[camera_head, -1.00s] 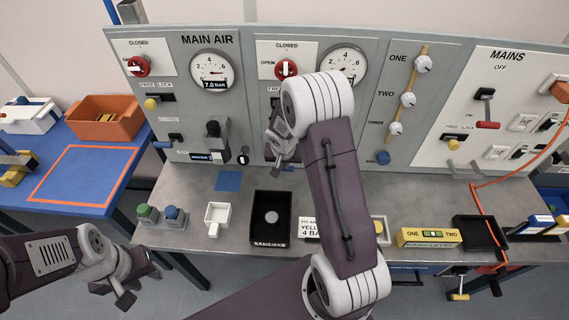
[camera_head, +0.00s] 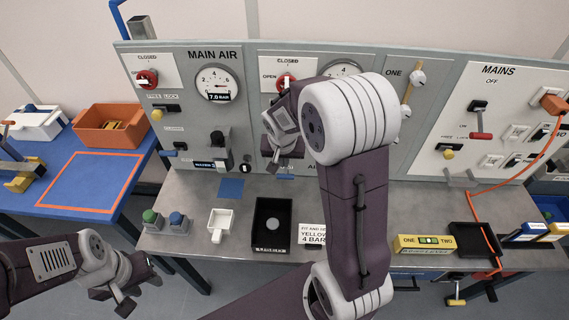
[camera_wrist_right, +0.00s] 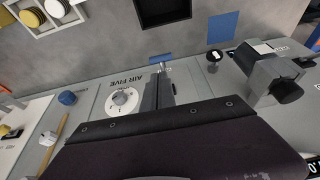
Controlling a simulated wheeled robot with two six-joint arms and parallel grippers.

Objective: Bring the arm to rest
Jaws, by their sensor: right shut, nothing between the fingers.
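My right arm (camera_head: 357,205) rises through the middle of the head view, its large white joint high in front of the panel. My right gripper (camera_head: 279,150) hangs in front of the grey panel, partly hidden behind its own wrist. In the right wrist view the gripper (camera_wrist_right: 160,76) is shut and empty, beside a round white dial marked AIR FIVE (camera_wrist_right: 122,101). My left gripper (camera_head: 137,290) is low at the left of the head view, over the floor in front of the bench, with nothing visible in it. Its finger opening is unclear.
The grey panel (camera_head: 185,65) carries gauges, red knobs and levers. On the bench below stand a black tray (camera_head: 257,240), a small white tray (camera_head: 211,222), green and blue buttons and a yellow level (camera_head: 410,242). An orange cable (camera_head: 478,215) hangs at right. A blue table (camera_head: 50,195) is at left.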

